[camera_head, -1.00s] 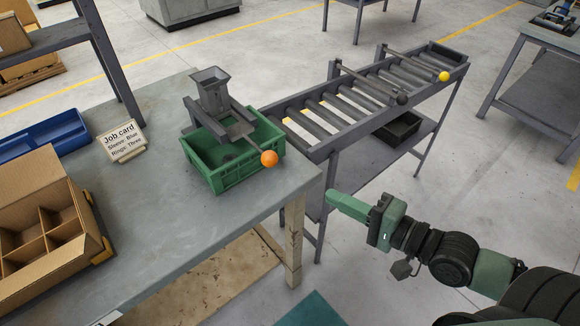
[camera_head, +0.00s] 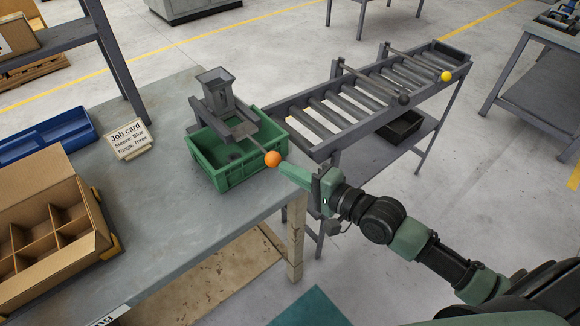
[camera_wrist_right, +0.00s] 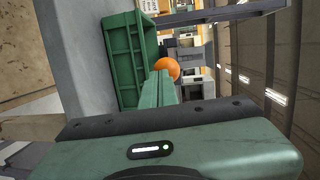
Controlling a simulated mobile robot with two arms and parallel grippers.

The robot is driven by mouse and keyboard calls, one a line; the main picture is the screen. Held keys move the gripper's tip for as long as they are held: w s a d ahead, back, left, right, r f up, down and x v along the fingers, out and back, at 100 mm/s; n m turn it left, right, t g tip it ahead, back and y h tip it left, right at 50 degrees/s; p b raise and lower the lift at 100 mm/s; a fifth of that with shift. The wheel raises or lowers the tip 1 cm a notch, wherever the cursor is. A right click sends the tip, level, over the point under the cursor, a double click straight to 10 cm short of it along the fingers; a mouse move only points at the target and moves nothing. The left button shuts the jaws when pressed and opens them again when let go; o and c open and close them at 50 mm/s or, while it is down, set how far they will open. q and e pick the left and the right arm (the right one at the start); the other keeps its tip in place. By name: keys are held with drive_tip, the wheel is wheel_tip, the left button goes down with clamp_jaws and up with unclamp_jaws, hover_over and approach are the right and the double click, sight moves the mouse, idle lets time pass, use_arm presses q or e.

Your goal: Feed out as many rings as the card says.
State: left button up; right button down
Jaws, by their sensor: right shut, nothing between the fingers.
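A grey ring feeder with a hopper (camera_head: 217,92) stands over a green crate (camera_head: 237,174) on the workbench. Its lever ends in an orange ball knob (camera_head: 272,159). My right gripper (camera_head: 284,169) is shut and empty, with its tip close to the knob; I cannot tell if they touch. In the right wrist view the knob (camera_wrist_right: 167,69) shows just beyond the shut fingers (camera_wrist_right: 158,88), beside the crate (camera_wrist_right: 130,58). The job card (camera_head: 128,138) reads "Sleeve: Blue, Rings: Three". I see no rings clearly in the crate. My left gripper is not in view.
A cardboard box with compartments (camera_head: 48,207) and a blue bin (camera_head: 45,135) are at the left of the bench (camera_head: 190,235). A roller conveyor (camera_head: 330,118) with yellow (camera_head: 446,76) and black (camera_head: 404,99) knobs stands behind. Bare bench lies in front of the crate.

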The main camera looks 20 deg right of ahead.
sight(273, 154)
idle(0.3)
drive_tip(key=x, duration=0.4)
drive_tip(key=d+x, duration=0.1)
drive_tip(key=x, duration=0.1)
drive_tip(key=shift+w+r, duration=0.4)
drive_tip(key=shift+w, duration=0.3)
drive_tip(key=shift+r, duration=0.2)
drive_tip(key=shift+f, duration=0.1)
